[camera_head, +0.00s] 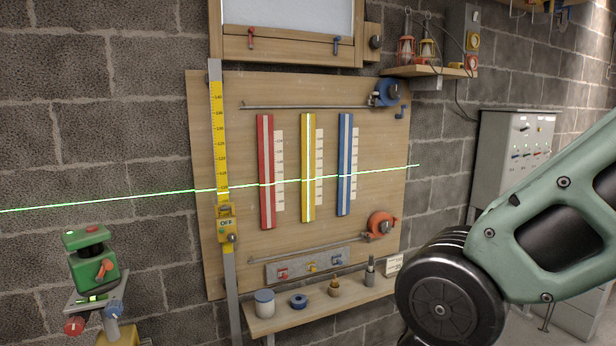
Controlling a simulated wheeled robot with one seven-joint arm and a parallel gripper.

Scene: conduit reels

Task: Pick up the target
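No thing in view is plainly marked as the target. A yellow box (227,222) with a small panel reading "OFF" sits on a yellow measuring staff (218,130) and may be it; I cannot tell. The staff stands upright at the left side of a wooden board. The box is below a green laser line (130,201) that crosses the wall and board. A green laser device (91,262) stands on a small mount at the lower left. My arm reaches in from the right, with a dark round joint in front of the wall. My gripper is out of view.
The wooden board (384,130) carries red, yellow and blue strips with scales and two reels. A shelf (300,318) below holds a jar (264,303), a blue ring (298,301) and other small items. A grey cabinet (500,150) stands at the right. Lanterns sit on an upper shelf (432,72).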

